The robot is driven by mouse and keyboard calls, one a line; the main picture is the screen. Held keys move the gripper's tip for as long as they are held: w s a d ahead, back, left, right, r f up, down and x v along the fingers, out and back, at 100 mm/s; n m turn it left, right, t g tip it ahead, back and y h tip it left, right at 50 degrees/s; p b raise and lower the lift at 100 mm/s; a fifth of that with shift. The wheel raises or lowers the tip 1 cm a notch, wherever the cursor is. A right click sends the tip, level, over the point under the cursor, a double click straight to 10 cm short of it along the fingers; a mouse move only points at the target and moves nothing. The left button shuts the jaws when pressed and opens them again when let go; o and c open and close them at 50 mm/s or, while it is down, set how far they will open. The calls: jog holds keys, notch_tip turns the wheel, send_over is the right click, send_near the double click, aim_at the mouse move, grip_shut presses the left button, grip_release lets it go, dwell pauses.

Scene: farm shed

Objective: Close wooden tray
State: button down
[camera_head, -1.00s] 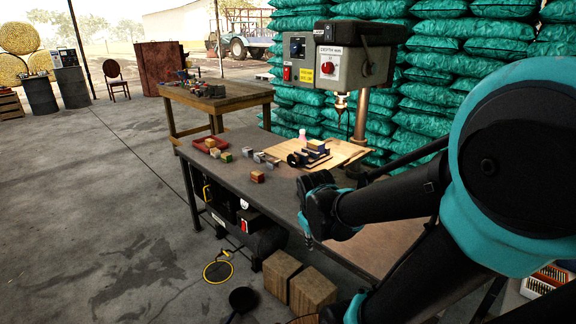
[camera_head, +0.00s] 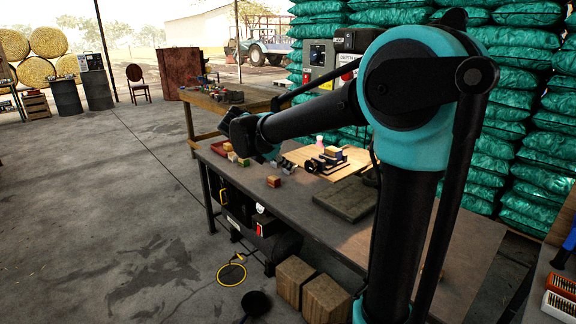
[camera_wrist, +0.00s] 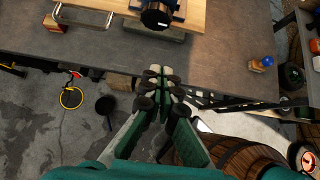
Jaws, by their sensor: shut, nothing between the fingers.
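My gripper (camera_wrist: 160,76) is shut and empty in the wrist view, its fingertips together near the bench's front edge. In the head view my arm reaches left across the bench, and the fingers cannot be made out. A flat light wooden board (camera_head: 353,165) lies on the workbench (camera_head: 318,222), with a black clamp (camera_head: 325,163) on it; the board also shows at the top of the wrist view (camera_wrist: 205,14). I cannot tell whether this board belongs to the wooden tray. No tray that is plainly open or shut can be made out.
A grey-green slab (camera_head: 345,199) and small coloured blocks (camera_head: 273,181) lie on the bench. Wooden blocks (camera_head: 325,300) stand on the floor. A barrel (camera_wrist: 240,150) shows in the wrist view. Open floor lies left.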

aim_at(333, 157)
jog(key=w+d+f, duration=0.4)
jog(key=w+d, duration=0.1)
jog(key=d, duration=0.2)
jog(key=shift+f, duration=0.4)
jog(key=shift+w+d, duration=0.1)
jog(key=shift+d, duration=0.05)
jog(key=w+d, duration=0.3)
jog(key=d, duration=0.1)
jog(key=w+d, duration=0.2)
jog(key=d, duration=0.2)
jog(key=w+d, duration=0.3)
jog(key=d, duration=0.1)
jog(key=shift+w, duration=0.35)
jog(key=shift+w+d+r, duration=0.1)
jog(key=shift+w+d, duration=0.1)
jog(key=shift+d, duration=0.05)
